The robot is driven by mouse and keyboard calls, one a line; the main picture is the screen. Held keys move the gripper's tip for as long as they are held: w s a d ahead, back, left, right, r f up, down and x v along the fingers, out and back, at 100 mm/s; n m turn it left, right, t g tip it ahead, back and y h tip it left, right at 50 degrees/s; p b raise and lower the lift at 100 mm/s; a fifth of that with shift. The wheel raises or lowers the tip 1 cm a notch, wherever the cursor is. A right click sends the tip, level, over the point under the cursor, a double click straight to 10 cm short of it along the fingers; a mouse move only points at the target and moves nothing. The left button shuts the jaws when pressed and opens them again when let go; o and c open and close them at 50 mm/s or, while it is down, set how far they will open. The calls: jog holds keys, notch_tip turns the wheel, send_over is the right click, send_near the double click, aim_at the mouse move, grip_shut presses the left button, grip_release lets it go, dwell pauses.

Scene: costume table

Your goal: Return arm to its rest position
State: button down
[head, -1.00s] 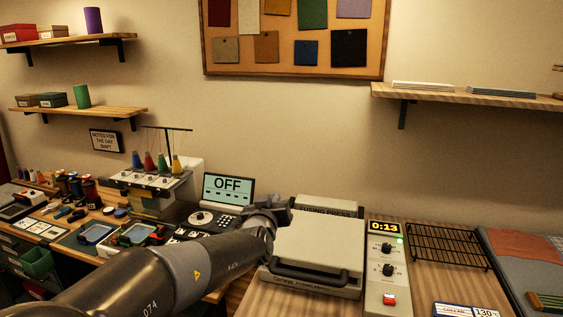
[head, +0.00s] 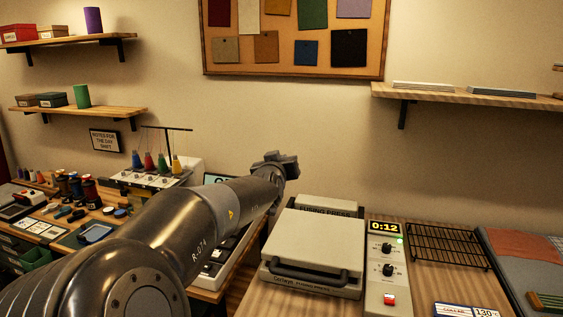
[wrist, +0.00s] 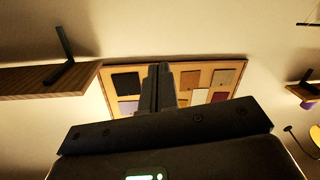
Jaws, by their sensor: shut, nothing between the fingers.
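My arm reaches from the lower left of the head view, across the sewing table, toward the wall. Its wrist end (head: 275,166) is raised in front of the bare wall, above and to the left of the heat press. In the wrist view my gripper (wrist: 158,70) is shut, its two fingers side by side with nothing between them. The wrist view appears upside down, with the pinboard (wrist: 185,77) behind the fingers. The pinboard also shows in the head view (head: 293,72). My arm hides most of the display that stands behind it.
The closed heat press (head: 315,245) stands on the right table, its control box (head: 387,272) showing 0:12. A wire rack (head: 448,246) lies right of it. The thread cone stand (head: 160,165) is left of my arm. A wall shelf (head: 470,97) juts out at upper right.

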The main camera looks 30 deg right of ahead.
jog(key=s+a+f+g+y, duration=0.2)
jog(key=s+f+y, duration=0.15)
jog(key=f, duration=0.65)
jog(key=s+a+f+g+y, duration=0.2)
jog(key=f+g+y, duration=0.15)
jog(key=f, duration=0.55)
jog(key=s+a+r+n+g+y, duration=0.1)
jog(key=s+a+r+n+y, duration=0.1)
jog(key=s+a, duration=0.7)
jog(key=s+a+r+n+g+y, duration=0.1)
jog(key=s+a+r+n+y, duration=0.1)
jog(key=s+a, duration=0.7)
jog(key=s+r+n, duration=0.1)
jog(key=s, duration=0.7)
jog(key=shift+a+r, duration=0.3)
jog(key=shift+r, duration=0.1)
dwell(3.1)
